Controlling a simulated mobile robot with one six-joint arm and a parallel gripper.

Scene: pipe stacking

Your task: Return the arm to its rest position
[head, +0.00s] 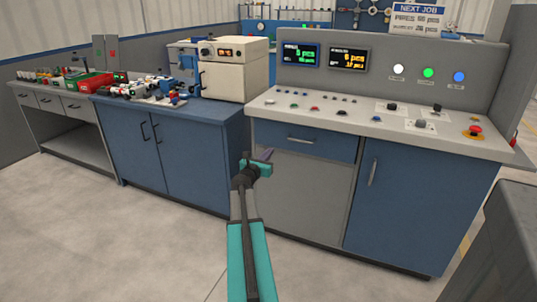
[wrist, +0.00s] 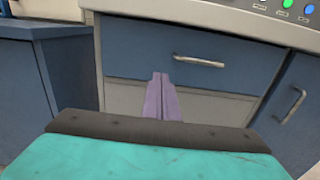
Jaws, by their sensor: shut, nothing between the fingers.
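My gripper (head: 264,155) is at the end of my teal and grey arm, in the middle of the head view. It is in front of the grey and blue control console (head: 300,195), below the level of its top. In the wrist view, its two purple fingers (wrist: 160,85) are together with nothing between them. They point at the blue drawer (wrist: 190,65) and the grey panel under it. I cannot tell the exact gap to the console front. No pipe is in the gripper.
A blue cabinet (head: 170,150) with pipe parts and a cream machine (head: 232,70) stands left of the console. A grey workbench (head: 60,105) is farther left. A dark grey block (head: 500,250) stands at the lower right. Floor (head: 120,240) at the lower left is clear.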

